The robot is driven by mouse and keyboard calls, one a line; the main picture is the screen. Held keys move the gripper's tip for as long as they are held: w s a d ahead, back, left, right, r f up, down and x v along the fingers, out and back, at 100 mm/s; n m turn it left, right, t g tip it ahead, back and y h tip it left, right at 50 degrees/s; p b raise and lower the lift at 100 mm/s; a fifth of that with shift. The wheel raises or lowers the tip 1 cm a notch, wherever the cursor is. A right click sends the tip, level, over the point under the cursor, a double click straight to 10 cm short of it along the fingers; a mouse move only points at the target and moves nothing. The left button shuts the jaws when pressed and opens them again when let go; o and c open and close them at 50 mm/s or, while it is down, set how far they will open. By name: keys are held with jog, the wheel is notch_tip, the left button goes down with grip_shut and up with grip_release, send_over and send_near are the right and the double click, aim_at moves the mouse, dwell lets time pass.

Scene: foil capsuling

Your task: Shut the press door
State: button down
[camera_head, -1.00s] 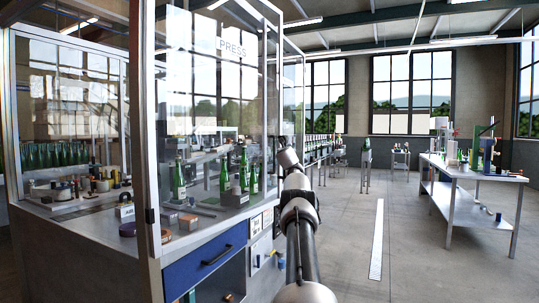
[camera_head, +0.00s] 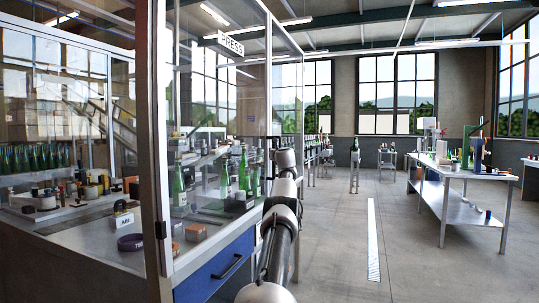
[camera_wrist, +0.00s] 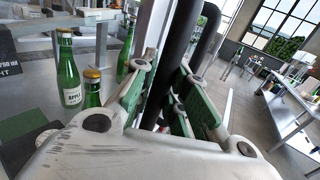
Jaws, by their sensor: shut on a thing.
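The press door is a clear glass panel (camera_head: 225,115) in a metal frame, on the near side of the glass cabinet under a white PRESS label (camera_head: 231,43). My gripper shows in the wrist view (camera_wrist: 160,95), its green-padded fingers closed around a black upright handle bar (camera_wrist: 182,45). In the head view my arm reaches forward along the cabinet's right side and hides most of the fingers and handle. I cannot tell from the glass edges how wide any door gap is.
Green bottles (camera_head: 178,186) stand inside the cabinet behind the glass; one also shows in the wrist view (camera_wrist: 68,70). A blue drawer (camera_head: 215,270) is below. A steel workbench (camera_head: 470,205) stands right, with clear floor (camera_head: 345,220) between.

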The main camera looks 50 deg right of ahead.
jog(key=shift+w+a+f, duration=0.1)
jog(key=shift+w+a, duration=0.1)
jog(key=shift+w, duration=0.15)
jog(key=c, duration=1.4)
grip_release()
jog(key=shift+w+f, duration=0.15)
jog(key=shift+w, duration=0.05)
jog(key=shift+s, duration=0.2)
